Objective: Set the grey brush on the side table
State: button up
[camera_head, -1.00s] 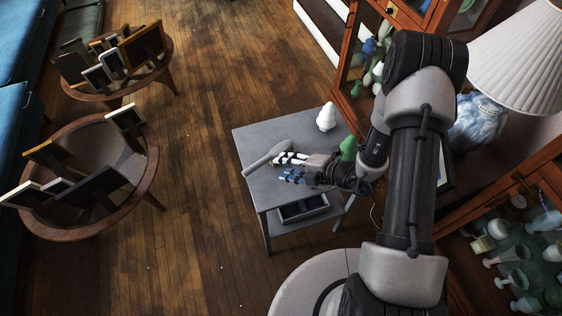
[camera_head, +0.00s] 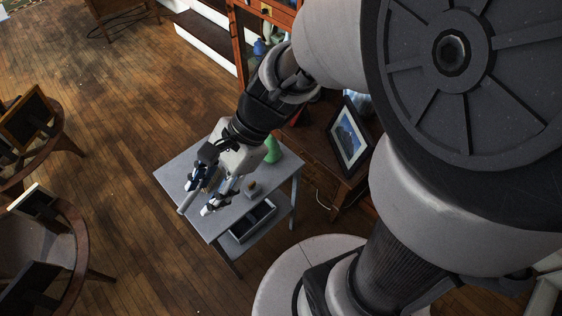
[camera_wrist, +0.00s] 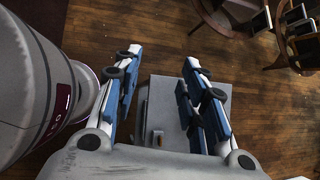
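A grey side table (camera_head: 172,172) stands on the wooden floor in the head view, and its grey top (camera_wrist: 165,90) shows between my fingers in the wrist view. The grey brush (camera_head: 185,203) appears to lie at the table's left front edge, partly hidden behind my gripper. I cannot pick it out surely in the wrist view. My gripper (camera_head: 206,194) is over the tabletop, its fingers wide apart. In the wrist view my gripper (camera_wrist: 158,85) is open with nothing between the fingertips.
A small block (camera_head: 250,188) and a green object (camera_head: 272,149) stand on the table. A dark tray (camera_head: 252,220) sits on its lower shelf. A framed picture (camera_head: 350,137) stands at the right. Round tables with frames are at the left; the floor between is clear.

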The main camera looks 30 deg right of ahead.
jog(key=s+d+r+n+t+h, duration=0.2)
jog(key=s+d+r+n+h, duration=0.1)
jog(key=d+n, duration=0.3)
jog(key=s+d+r+n+t+h, duration=0.2)
jog(key=s+d+r+n+h, duration=0.2)
jog(key=n, duration=0.5)
jog(key=shift+d+r+n+t+h, duration=0.3)
jog(key=shift+d+r, duration=0.2)
jog(key=shift+d, duration=0.55)
jog(key=shift+s+d, duration=0.1)
jog(key=shift+d, duration=0.05)
